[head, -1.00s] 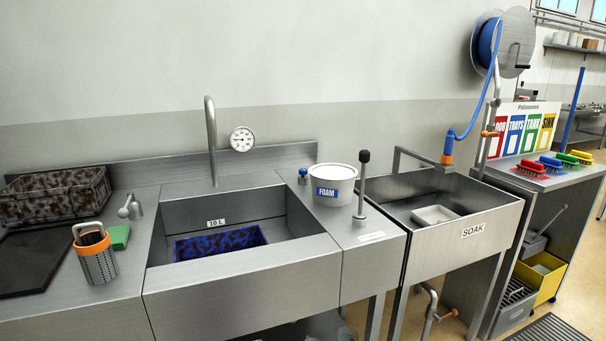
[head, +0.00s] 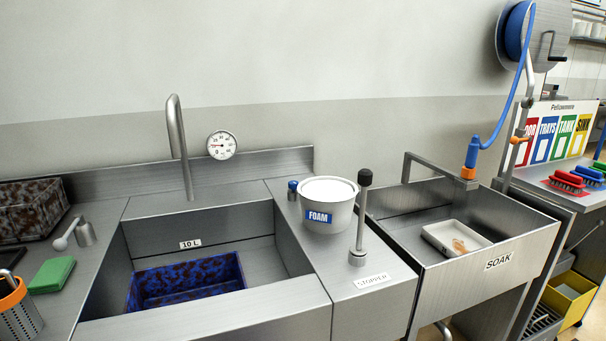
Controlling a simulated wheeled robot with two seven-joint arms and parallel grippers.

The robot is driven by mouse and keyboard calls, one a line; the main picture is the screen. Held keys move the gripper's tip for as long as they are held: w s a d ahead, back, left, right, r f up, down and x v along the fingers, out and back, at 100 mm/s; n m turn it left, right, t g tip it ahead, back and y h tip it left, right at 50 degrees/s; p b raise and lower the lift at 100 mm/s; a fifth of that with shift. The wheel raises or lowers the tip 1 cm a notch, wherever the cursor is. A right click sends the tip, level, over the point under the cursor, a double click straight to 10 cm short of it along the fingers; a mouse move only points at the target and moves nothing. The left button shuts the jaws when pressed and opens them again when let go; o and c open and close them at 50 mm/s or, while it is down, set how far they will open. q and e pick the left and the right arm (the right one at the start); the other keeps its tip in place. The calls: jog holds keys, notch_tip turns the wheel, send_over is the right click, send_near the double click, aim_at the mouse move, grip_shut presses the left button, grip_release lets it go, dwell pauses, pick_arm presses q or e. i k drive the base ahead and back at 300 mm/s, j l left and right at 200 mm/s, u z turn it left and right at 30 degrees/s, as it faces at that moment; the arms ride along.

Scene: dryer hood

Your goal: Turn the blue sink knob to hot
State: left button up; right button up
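A small blue knob (head: 293,187) stands on the steel deck just right of the sink basin (head: 262,255), close to the left side of a white FOAM tub (head: 327,204). It is small in view, and I cannot tell which way it is turned. A curved faucet (head: 179,145) rises behind the basin, and a round dial gauge (head: 221,145) is on the wall beside it. A grey lever tap (head: 80,232) stands on the deck left of the basin. Neither of my grippers shows in the head view.
A blue speckled tray (head: 188,281) lies in the basin. A black-topped stopper rod (head: 361,215) stands upright right of the FOAM tub. The SOAK sink (head: 487,265) is at the right. A green sponge (head: 52,275) and an orange-rimmed holder (head: 17,310) are at the left.

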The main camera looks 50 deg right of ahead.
aim_at(293, 184)
jog(key=i+l, duration=0.1)
jog(key=l, duration=0.3)
jog(key=i+l, duration=0.15)
jog(key=l, duration=0.25)
jog(key=i+l, duration=0.1)
jog(key=l, duration=0.3)
